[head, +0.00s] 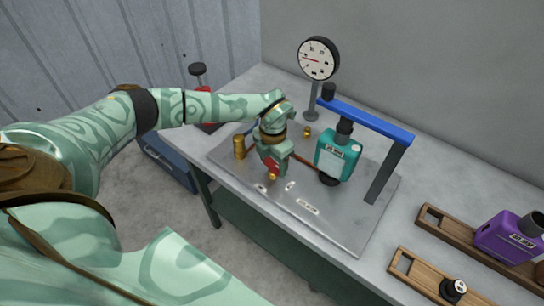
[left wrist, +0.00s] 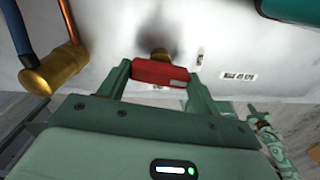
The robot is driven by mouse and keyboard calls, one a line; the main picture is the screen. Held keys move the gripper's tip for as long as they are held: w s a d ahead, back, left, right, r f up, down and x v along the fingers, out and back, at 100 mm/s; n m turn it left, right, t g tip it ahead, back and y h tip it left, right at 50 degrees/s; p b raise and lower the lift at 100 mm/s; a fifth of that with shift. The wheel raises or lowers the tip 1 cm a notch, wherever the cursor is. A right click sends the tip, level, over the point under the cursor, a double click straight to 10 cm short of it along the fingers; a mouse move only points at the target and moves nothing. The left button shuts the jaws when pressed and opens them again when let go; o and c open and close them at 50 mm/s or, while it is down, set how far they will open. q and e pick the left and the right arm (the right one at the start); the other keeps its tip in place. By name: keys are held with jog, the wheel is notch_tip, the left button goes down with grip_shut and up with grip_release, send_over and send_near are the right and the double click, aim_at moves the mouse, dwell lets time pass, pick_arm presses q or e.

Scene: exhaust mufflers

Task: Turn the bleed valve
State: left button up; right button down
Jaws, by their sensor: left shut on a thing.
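The bleed valve has a red handle (head: 270,163) above a small brass body (head: 272,177) on the metal plate's front part. My left gripper (head: 273,166) reaches down over it from the left. In the left wrist view, the red handle (left wrist: 160,73) sits between the two fingers of my left gripper (left wrist: 155,76), which is shut on it. The brass body (left wrist: 160,54) shows just behind the handle. The fingers partly hide the valve in the head view.
Wooden racks, one with a purple muffler (head: 508,238), lie at right. The plate's front right is clear.

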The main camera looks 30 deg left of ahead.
aim_at(274, 163)
pick_arm(q)
jog(key=shift+w+r+n+p, duration=0.1)
jog(key=shift+n+p, duration=0.45)
jog(key=shift+n, duration=0.35)
jog(key=o, duration=1)
notch_tip(274, 163, up, 16)
jog(key=shift+r+p, duration=0.1)
jog(key=shift+p, duration=0.9)
jog(key=shift+d, duration=0.1)
